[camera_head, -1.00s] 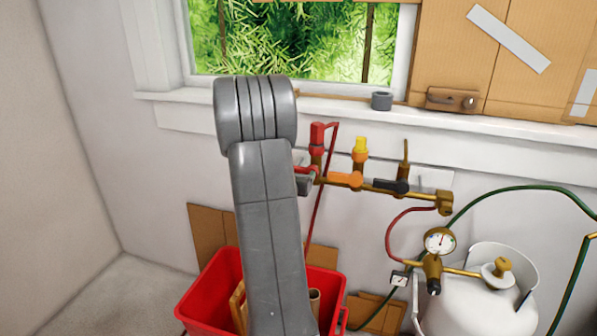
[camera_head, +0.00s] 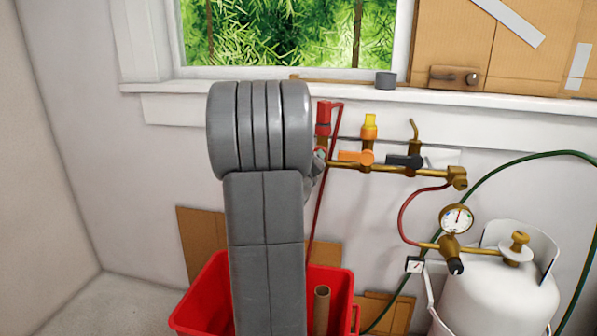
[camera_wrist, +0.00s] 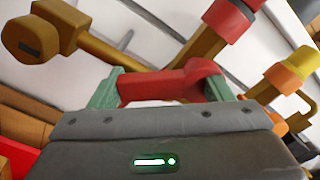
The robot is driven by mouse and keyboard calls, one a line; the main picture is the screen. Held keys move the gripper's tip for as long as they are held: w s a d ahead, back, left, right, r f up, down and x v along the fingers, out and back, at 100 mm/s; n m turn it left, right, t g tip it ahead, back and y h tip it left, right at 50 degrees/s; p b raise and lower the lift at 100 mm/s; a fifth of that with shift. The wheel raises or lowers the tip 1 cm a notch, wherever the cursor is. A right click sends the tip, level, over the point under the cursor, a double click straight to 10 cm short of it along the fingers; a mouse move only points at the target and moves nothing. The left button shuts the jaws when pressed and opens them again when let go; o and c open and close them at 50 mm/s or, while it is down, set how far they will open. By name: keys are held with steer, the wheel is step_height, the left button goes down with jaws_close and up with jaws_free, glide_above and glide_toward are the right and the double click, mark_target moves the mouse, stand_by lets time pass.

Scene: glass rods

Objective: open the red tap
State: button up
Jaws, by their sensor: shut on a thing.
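The red tap's lever (camera_wrist: 165,84) shows in the wrist view, lying across between the two green fingertips of my gripper (camera_wrist: 168,92). My gripper is shut on this lever. The lever joins a brass pipe, which runs to a brass end (camera_wrist: 33,38) at upper left. In the head view, my arm hides the lever and the fingertips. The red fitting (camera_head: 323,117) with its red hose stands on the brass manifold (camera_head: 432,171) just right of my arm.
An orange lever (camera_head: 356,157) and a black lever (camera_head: 405,161) sit farther right on the manifold. A yellow-capped fitting (camera_head: 370,127) stands above the orange one. A red bin (camera_head: 207,300) is below my arm. A white gas cylinder (camera_head: 490,295) with a gauge (camera_head: 456,219) stands at right.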

steer(key=n+b, duration=0.1)
steer(key=n, duration=0.1)
steer(key=d+f+n, duration=0.1)
steer(key=n, duration=0.1)
steer(key=n+b, duration=0.1)
steer(key=shift+s+d+f+n+b, duration=0.2)
steer(key=shift+f+n+b, duration=0.1)
steer(key=shift+n, duration=0.1)
steer(key=shift+s+d+n+b, duration=0.15)
steer(key=shift+d+n+b, duration=0.15)
steer(key=shift+n, duration=0.8)
steer(key=shift+s+d+n+b, duration=0.15)
steer(key=shift+d+n, duration=0.25)
steer(key=shift+n, duration=0.7)
steer(key=o, duration=1.4)
steer(key=shift+c, duration=0.2)
steer(key=shift+p+v, duration=0.55)
steer(key=shift+v, duration=6.35)
steer(key=shift+w+d, duration=0.1)
